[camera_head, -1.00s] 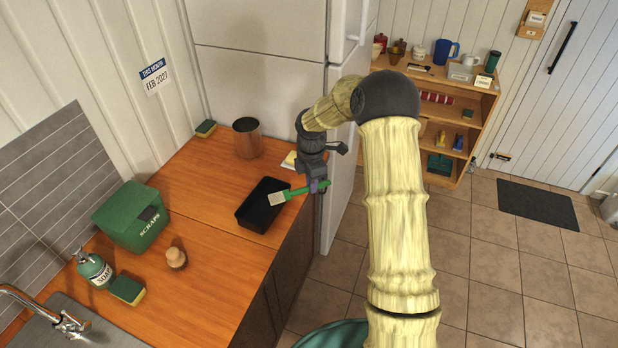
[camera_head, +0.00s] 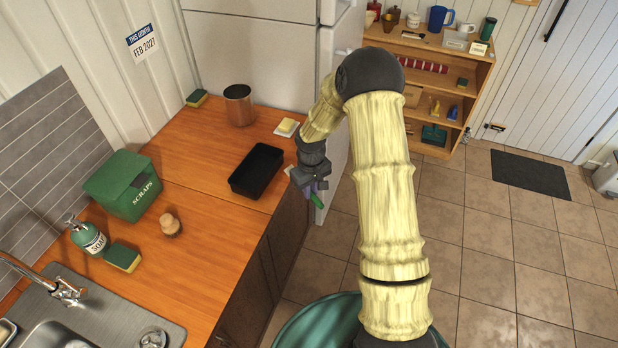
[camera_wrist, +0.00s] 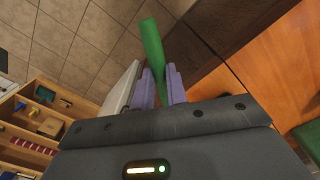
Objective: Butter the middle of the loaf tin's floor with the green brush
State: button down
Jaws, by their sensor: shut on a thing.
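My gripper (camera_head: 310,187) is shut on the handle of the green brush (camera_head: 317,201), to the right of the counter's front edge. In the wrist view the green handle (camera_wrist: 152,45) passes between the purple fingers (camera_wrist: 160,85) and sticks out beyond them. The brush's bristles cannot be made out clearly. The black loaf tin (camera_head: 234,181) stands on the wooden counter, left of my gripper and apart from it. Its floor looks dark and empty from here. The butter (camera_head: 288,125) appears as a pale yellow block on a white dish behind the tin.
A metal canister (camera_head: 239,105) and a sponge (camera_head: 197,98) stand at the back. A green scraps bin (camera_head: 124,186), a wooden-topped item (camera_head: 170,224), a soap bottle (camera_head: 88,236) and another sponge (camera_head: 123,257) are left of the tin. The white fridge (camera_head: 255,60) rises behind the counter.

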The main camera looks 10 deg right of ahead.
notch_tip(320, 180, down, 9)
jog(key=s+m+b, duration=0.1)
jog(key=m+b, duration=0.3)
jog(key=b, duration=0.1)
jog(key=shift+s+b, duration=0.35)
jog(key=shift+b, duration=0.05)
jog(key=shift+d, duration=0.15)
